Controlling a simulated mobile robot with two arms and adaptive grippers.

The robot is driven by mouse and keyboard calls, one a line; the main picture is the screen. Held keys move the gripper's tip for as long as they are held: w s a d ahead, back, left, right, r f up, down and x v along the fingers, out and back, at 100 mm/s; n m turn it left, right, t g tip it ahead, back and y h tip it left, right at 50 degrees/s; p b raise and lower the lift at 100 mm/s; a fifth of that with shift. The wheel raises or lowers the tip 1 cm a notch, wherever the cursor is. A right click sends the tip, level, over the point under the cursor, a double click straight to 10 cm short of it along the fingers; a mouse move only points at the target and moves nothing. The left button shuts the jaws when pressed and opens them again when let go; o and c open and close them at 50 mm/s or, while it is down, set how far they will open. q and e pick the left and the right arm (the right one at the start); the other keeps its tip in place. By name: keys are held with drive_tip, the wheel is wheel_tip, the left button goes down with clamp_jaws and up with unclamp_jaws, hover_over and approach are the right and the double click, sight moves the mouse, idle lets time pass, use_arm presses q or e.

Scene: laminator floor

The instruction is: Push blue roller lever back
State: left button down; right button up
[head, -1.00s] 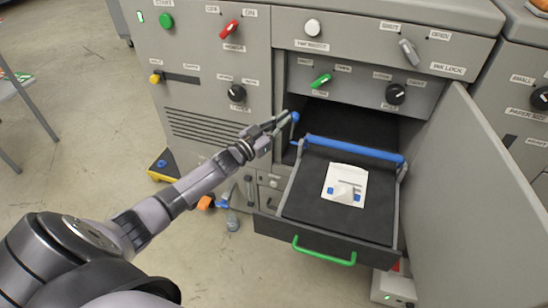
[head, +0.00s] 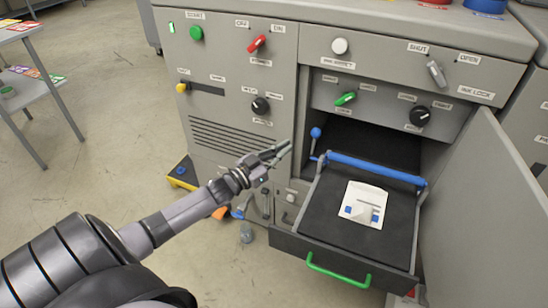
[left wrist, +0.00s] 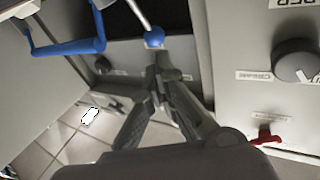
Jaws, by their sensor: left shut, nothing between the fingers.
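The blue roller lever is a thin rod with a blue ball knob (head: 316,132). It stands upright at the left side of the cabinet opening, near the left end of the blue roller bar (head: 375,168). The knob also shows in the left wrist view (left wrist: 154,38), just past the fingertips. My left gripper (head: 284,150) is shut and empty, left of and slightly below the knob in the head view, with a small gap between them. The closed fingers also show in the left wrist view (left wrist: 163,68). My right gripper is out of view.
A pulled-out drawer tray (head: 330,218) with a green handle (head: 338,270) carries a white card (head: 363,204). An open grey door (head: 480,205) stands to the right. The cabinet front (head: 225,85) with knobs and switches is close behind my gripper.

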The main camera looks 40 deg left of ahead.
use_arm(q)
drive_tip(key=v, duration=0.3)
drive_tip(key=shift+s+a, duration=0.1)
drive_tip(key=shift+s, duration=0.25)
drive_tip(key=shift+f, duration=0.15)
